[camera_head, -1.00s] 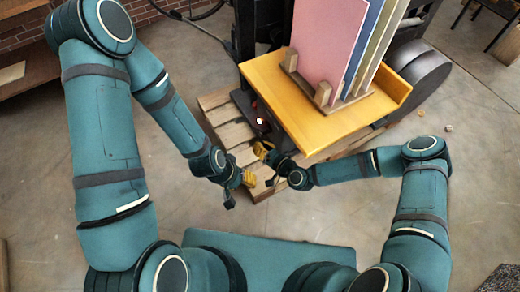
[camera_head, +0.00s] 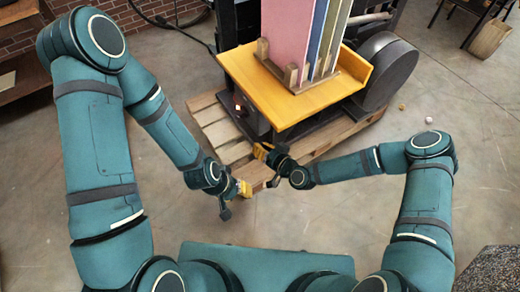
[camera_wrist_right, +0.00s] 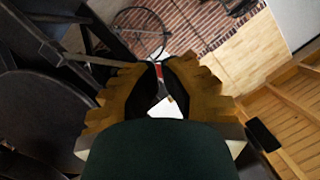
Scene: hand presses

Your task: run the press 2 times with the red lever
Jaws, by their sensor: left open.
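The black press (camera_head: 245,30) stands on a wooden pallet (camera_head: 209,121), with an orange table (camera_head: 290,105) at its front. A small red and white detail (camera_head: 238,108) shows low on its left side; I cannot tell whether it is part of the red lever. In the right wrist view a narrow red piece (camera_wrist_right: 158,72) shows between the fingertips, with a white patch below it. My left gripper (camera_head: 243,188) is open and empty in front of the pallet. My right gripper (camera_head: 262,151) is below the table's front edge; its fingers converge, and whether they grip anything is unclear.
Pink, blue and green boards (camera_head: 287,35) stand upright in a wooden rack on the orange table. A dark round drum (camera_head: 387,68) sits at the press's right. A cable hangs at the back left.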

